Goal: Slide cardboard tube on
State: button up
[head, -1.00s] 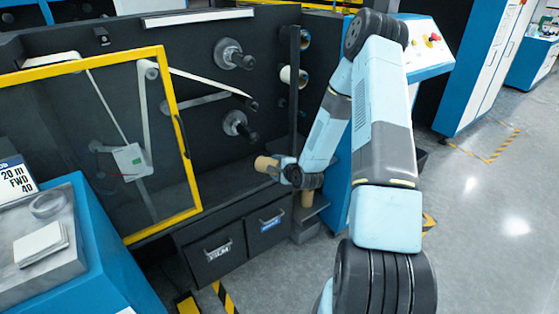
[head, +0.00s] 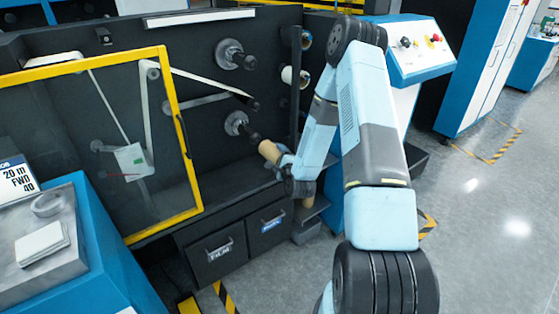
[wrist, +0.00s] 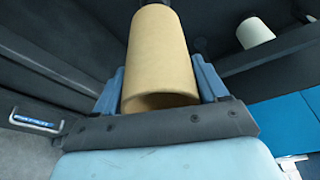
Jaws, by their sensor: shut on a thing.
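The tan cardboard tube (head: 269,151) is held in my gripper (head: 284,160), with its far end close to the tip of the lower spindle (head: 240,125) on the dark machine panel. In the head view I cannot tell whether the spindle tip is inside the tube. In the wrist view the tube (wrist: 160,55) lies between the two blue fingers of my gripper (wrist: 163,88), its near end open and facing the camera. A dark piece shows just behind the tube's far end there. The upper spindle (head: 234,55) is bare.
A yellow-framed clear door (head: 190,150) stands at left. Another tan tube (head: 308,196) stands beneath my wrist.

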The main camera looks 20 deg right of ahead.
aim_at(251, 134)
jog(key=shift+w+a, duration=1.05)
jog(key=shift+w, duration=2.15)
jog(key=shift+w+a, duration=1)
jog(key=shift+w, duration=2.15)
jog(key=shift+w+a, duration=1.05)
jog(key=shift+w, duration=2.15)
jog(key=shift+r, duration=0.1)
jog(key=shift+w+a+r, duration=0.1)
jog(key=shift+w+r, duration=0.05)
jog(key=shift+r, duration=0.05)
